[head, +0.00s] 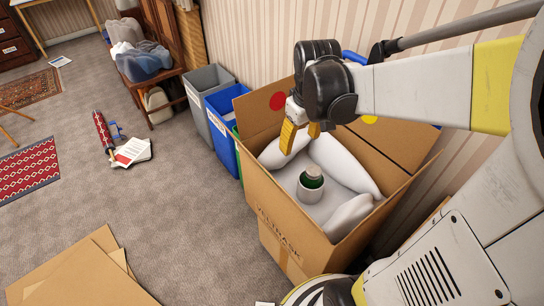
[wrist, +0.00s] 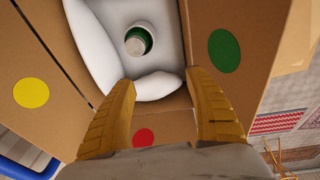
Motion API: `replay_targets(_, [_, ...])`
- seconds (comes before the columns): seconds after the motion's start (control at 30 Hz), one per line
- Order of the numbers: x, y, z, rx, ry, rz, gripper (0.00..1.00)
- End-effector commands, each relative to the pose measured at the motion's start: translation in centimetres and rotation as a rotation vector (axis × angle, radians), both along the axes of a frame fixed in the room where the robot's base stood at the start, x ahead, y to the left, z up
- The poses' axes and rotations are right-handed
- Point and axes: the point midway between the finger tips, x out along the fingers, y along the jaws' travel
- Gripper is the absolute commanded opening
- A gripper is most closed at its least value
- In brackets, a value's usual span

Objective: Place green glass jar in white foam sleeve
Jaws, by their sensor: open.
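The green glass jar (head: 312,178) with a pale lid stands upright inside the white foam sleeve (head: 309,193), in the cardboard box (head: 283,213). Only its upper part shows above the sleeve's rim. In the wrist view the jar (wrist: 137,41) is seen from above, beyond my fingertips, with the sleeve around its lower part. My gripper (head: 301,136) is open and empty, with yellow fingers above the box's far left side, apart from the jar. The wrist view shows the two fingers (wrist: 160,84) spread wide.
White cushions (head: 347,165) line the box around the sleeve, and its flaps stand open. Blue (head: 226,121) and grey (head: 204,92) bins stand left of the box against the wall. Flat cardboard (head: 84,276) lies on the floor at front left. Carpet between is mostly clear.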

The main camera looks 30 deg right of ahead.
Motion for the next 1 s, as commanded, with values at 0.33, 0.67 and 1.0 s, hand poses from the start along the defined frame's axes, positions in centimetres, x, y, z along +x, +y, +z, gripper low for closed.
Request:
replay_targets(0.33, [-4.4,10.3,4.7,0.030,-0.308,-0.047,0.63])
replay_targets(0.67, [-6.6,13.8,5.3,0.095,-0.446,-0.072,0.63])
replay_targets(1.0, [-6.6,13.9,5.3,0.096,-0.449,-0.073,0.63])
